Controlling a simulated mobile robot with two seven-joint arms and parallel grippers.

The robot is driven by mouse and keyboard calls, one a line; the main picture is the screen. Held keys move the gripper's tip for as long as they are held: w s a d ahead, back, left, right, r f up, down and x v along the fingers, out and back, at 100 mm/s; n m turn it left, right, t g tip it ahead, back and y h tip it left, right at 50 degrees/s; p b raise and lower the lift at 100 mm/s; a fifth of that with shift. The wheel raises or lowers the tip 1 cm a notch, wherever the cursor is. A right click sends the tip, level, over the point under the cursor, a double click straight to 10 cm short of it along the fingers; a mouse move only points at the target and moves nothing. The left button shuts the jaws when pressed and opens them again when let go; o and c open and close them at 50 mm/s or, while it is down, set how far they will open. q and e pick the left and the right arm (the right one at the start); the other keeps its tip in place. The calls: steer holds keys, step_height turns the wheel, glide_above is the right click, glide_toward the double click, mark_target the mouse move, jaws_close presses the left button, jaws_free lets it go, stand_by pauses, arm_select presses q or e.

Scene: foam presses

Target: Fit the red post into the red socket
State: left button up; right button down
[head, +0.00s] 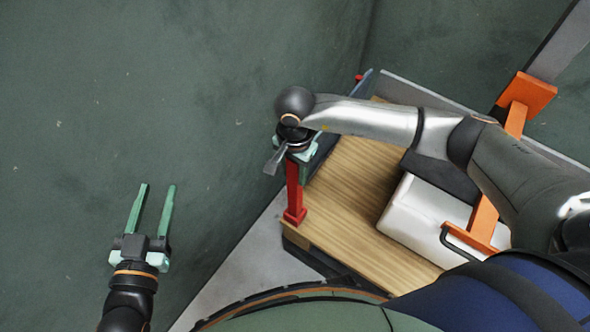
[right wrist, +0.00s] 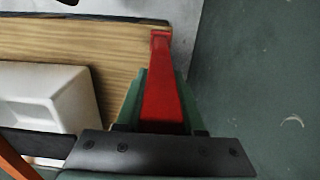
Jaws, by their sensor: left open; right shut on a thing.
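My right gripper (head: 300,156) is shut on the red post (head: 293,188), near the board's left corner. The post is long and angular, and its far end reaches a wider red block (head: 294,216) at the board's edge. I cannot tell whether that block is the post's foot or the red socket. In the right wrist view the post (right wrist: 162,98) runs away between the green fingers (right wrist: 165,85) to the block (right wrist: 160,34). My left gripper (head: 151,208) is open and empty, out over the dark green floor, well left of the post.
The wooden board (head: 345,190) bears a white box-like bin (head: 425,217) with a dark handle (head: 462,250). Orange brackets (head: 527,92) stand at the right. A small red piece (head: 358,77) shows at the board's far corner. The floor at left is clear.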

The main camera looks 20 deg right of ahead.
steer(key=shift+f+b, duration=1.5)
steer(key=shift+f, duration=0.25)
steer(key=shift+c, duration=2.2)
jaws_free()
steer(key=shift+r, duration=0.1)
step_height(320, 180, up, 12)
steer(key=p, duration=0.3)
steer(key=shift+r, duration=0.25)
